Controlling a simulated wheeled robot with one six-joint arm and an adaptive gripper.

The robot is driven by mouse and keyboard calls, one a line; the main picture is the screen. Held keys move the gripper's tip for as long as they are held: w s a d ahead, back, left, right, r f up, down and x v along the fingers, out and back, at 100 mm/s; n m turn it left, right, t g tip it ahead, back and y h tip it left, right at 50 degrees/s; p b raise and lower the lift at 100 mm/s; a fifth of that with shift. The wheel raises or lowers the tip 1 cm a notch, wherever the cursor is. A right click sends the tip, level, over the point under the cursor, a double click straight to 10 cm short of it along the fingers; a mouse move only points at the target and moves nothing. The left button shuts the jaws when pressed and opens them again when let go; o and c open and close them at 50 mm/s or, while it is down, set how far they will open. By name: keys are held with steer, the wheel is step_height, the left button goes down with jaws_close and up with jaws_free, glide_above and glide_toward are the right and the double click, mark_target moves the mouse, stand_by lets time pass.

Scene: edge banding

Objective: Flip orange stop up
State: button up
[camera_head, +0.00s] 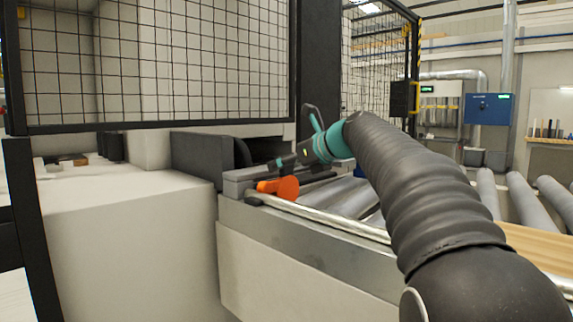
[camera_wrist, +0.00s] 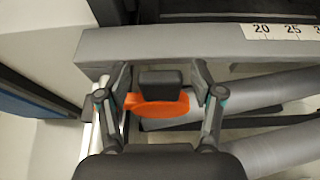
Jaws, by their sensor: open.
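My gripper (camera_wrist: 161,74) is open, with one finger on each side of the stop and block. In the head view my gripper (camera_head: 284,161) is just above the stop, seen from the side. Whether the fingers touch the stop cannot be told.
A grey beam with a number scale (camera_wrist: 262,33) runs just beyond the fingertips. Conveyor rollers (camera_wrist: 275,88) lie to the right. A white machine body (camera_head: 130,235) and wire-mesh guard (camera_head: 160,60) stand to the left. A wooden board (camera_head: 540,250) lies at right.

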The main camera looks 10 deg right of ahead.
jaws_close()
